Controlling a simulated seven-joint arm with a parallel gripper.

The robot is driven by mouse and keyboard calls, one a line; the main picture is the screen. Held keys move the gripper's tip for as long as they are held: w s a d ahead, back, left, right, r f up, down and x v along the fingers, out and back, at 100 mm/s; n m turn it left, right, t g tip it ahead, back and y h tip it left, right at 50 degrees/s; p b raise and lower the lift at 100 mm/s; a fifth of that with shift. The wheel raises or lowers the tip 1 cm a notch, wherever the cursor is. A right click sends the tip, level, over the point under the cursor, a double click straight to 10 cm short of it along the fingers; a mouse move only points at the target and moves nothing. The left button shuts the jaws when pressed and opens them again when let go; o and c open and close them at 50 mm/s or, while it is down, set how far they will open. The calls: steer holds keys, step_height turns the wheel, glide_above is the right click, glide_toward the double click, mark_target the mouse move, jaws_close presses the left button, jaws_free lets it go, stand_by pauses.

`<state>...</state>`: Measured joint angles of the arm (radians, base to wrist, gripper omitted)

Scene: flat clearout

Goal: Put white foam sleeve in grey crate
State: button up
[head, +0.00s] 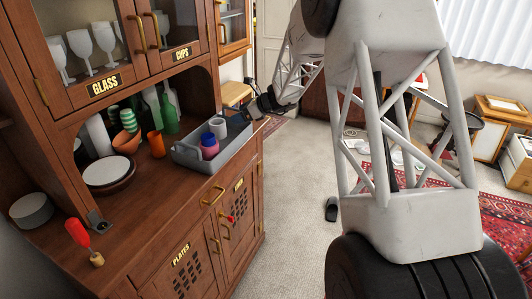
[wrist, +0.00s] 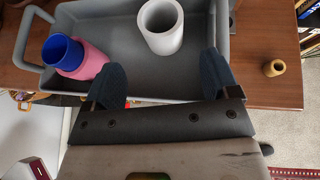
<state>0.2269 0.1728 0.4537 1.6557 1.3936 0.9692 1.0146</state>
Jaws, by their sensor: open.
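The white foam sleeve (head: 218,128) stands upright inside the grey crate (head: 196,160), towards its far side in the head view. In the wrist view the sleeve (wrist: 160,42) shows its open round top, and the crate (wrist: 190,84) spreads around it. My gripper (wrist: 163,64) is open and empty, its two dark fingers apart over the crate's near part. The sleeve is just beyond the fingertips, and no contact shows. In the head view my gripper (head: 270,102) is small and dark near the crate's right end.
A pink and blue cup (head: 209,147) also stands in the crate. The crate rests on the wooden cabinet (head: 150,200). Green bottles (head: 169,112), an orange cup (head: 156,144) and plates (head: 107,172) stand left of it.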

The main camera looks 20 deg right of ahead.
steer(key=s+a+r+n+g+h, duration=0.1)
steer(key=s+a+r+n, duration=0.25)
steer(key=s, duration=0.55)
steer(key=s+a+r+n+g+h, duration=0.15)
steer(key=s+r+n, duration=0.3)
steer(key=s, duration=0.55)
steer(key=s+a+r+n+g+h, duration=0.1)
steer(key=s+a+r+n+g, duration=0.15)
steer(key=s+n, duration=0.45)
steer(key=s+d+n+h, duration=0.1)
steer(key=s+n+h, duration=0.2)
steer(key=s, duration=1.2)
steer(key=s+d+f+n+h, duration=0.1)
steer(key=s+n+h, duration=0.2)
steer(key=s, duration=1.3)
steer(key=n, duration=0.3)
steer(key=shift+s+d+n+t+h, duration=0.25)
steer(key=shift+d+n+t+h, duration=0.05)
steer(key=shift+n+h, duration=0.1)
steer(key=shift+f, duration=0.1)
